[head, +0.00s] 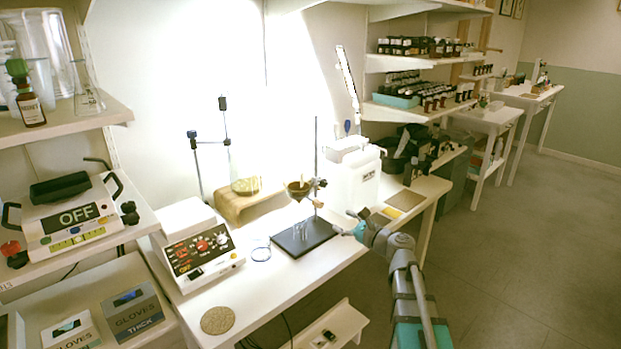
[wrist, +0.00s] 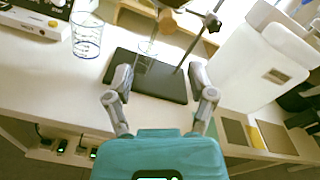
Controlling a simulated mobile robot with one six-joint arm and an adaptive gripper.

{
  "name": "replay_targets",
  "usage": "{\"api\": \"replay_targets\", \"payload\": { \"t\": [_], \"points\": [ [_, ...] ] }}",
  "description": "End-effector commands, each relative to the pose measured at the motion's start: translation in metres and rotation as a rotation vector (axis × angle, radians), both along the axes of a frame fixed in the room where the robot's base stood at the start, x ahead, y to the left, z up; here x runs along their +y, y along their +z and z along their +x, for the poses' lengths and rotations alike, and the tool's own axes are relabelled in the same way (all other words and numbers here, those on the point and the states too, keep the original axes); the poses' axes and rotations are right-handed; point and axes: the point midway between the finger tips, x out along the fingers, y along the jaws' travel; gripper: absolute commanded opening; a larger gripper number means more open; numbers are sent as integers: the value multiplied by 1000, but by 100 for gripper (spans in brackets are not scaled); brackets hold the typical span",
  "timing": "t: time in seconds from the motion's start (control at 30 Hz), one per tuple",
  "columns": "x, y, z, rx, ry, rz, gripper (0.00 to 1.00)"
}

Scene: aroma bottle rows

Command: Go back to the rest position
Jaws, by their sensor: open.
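My gripper (wrist: 160,84) is open and empty in the wrist view, its two grey fingers spread in front of the dark base plate of a stand. In the head view my gripper (head: 349,224) is at the table's front edge, just right of the dark stand base (head: 318,236). A small clear glass (wrist: 147,50) stands on the base, beyond and between the fingers. A brown funnel-like bowl (head: 299,187) is held on the stand above it. Nothing is between the fingers.
The white table (head: 262,298) also bears a white device with red knobs (head: 203,245), a clear beaker (head: 261,248), a round cork mat (head: 218,320) and a white canister (head: 352,178). Shelves with rows of dark bottles (head: 410,85) stand behind. The floor (head: 530,240) at right is clear.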

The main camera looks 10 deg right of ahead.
Motion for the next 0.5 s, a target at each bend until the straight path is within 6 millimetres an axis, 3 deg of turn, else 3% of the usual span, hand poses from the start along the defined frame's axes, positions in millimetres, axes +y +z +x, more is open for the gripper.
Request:
{"api": "replay_targets", "payload": {
  "t": [0.27,0.5],
  "points": [
    [37,-33,-27,-46,148,-328,71],
    [66,-81,-68,-107,389,-744,71]
  ]
}}
